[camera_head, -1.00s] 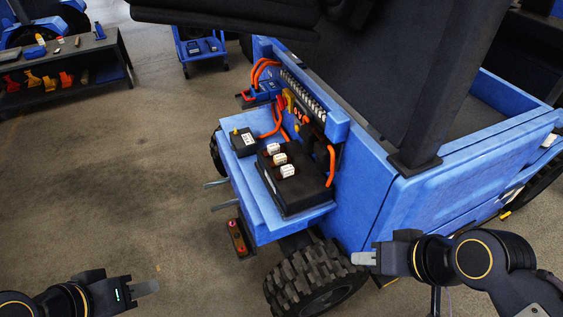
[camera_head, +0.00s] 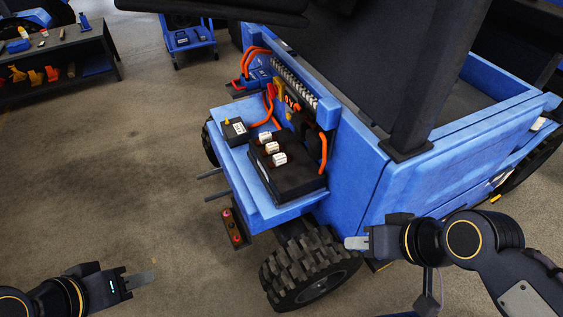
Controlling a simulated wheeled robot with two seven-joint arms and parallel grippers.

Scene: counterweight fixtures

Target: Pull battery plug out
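The blue vehicle (camera_head: 390,200) has an open side bay with a black battery box (camera_head: 300,179) carrying several white blocks. Orange cables (camera_head: 323,152) run from this bay to a blue connector block (camera_head: 260,75) higher up, with small red and yellow parts near it. I cannot tell which of these parts is the battery plug. My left gripper (camera_head: 141,280) is low on the left, over the floor, far from the bay. My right gripper (camera_head: 357,243) is beside the front wheel, below and right of the battery box.
A black wheel (camera_head: 305,266) sits under the bay. Two grey rods (camera_head: 213,172) and a bracket with red knobs (camera_head: 234,229) stick out from its left side. A dark bench (camera_head: 60,60) and a blue cart (camera_head: 190,38) stand behind. The floor at left is clear.

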